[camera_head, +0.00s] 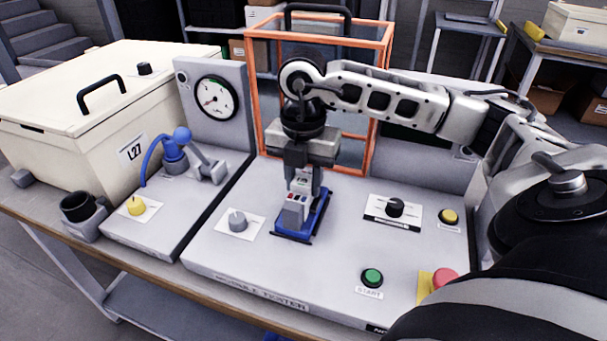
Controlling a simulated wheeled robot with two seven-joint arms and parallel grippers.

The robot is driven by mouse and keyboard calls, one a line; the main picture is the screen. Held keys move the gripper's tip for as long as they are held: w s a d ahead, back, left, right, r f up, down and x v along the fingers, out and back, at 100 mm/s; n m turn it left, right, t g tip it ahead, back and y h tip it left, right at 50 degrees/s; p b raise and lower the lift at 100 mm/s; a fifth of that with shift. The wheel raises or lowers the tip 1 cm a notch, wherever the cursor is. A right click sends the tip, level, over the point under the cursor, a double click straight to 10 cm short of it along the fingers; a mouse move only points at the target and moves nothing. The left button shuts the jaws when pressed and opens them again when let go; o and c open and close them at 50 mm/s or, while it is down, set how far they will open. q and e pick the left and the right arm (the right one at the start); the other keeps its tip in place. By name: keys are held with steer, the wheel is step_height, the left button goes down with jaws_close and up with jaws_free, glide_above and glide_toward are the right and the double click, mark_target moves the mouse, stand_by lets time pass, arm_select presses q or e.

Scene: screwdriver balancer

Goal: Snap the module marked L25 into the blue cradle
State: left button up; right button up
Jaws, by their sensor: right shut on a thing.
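My right gripper (303,177) reaches down from the right over the grey tester panel and is shut on a small light grey module (294,210). The module has small red and dark marks near its top; I cannot read a label on it. The blue cradle (318,216) sits on the panel directly under the gripper. The module stands at the cradle's left part and covers some of it. I cannot tell whether it is fully seated or only resting there. My left gripper is not in view.
An orange-framed clear guard (384,95) stands close behind my right arm. A grey knob (238,221) is left of the cradle, a black knob (395,207) right. A green start button (372,277) and red button (444,278) are in front. A white box marked L27 (60,130) stands left.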

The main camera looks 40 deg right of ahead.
steer(key=shift+r, duration=0.1)
steer(key=o, duration=1.2)
steer(key=shift+c, duration=0.2)
step_height(320, 180, up, 3)
steer(key=shift+f, duration=0.1)
arm_select(q)
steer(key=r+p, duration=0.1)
steer(key=p, duration=0.1)
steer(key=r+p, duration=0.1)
steer(key=p, duration=0.1)
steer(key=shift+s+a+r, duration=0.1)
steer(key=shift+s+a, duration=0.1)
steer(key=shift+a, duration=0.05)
arm_select(e)
step_height(320, 180, up, 13)
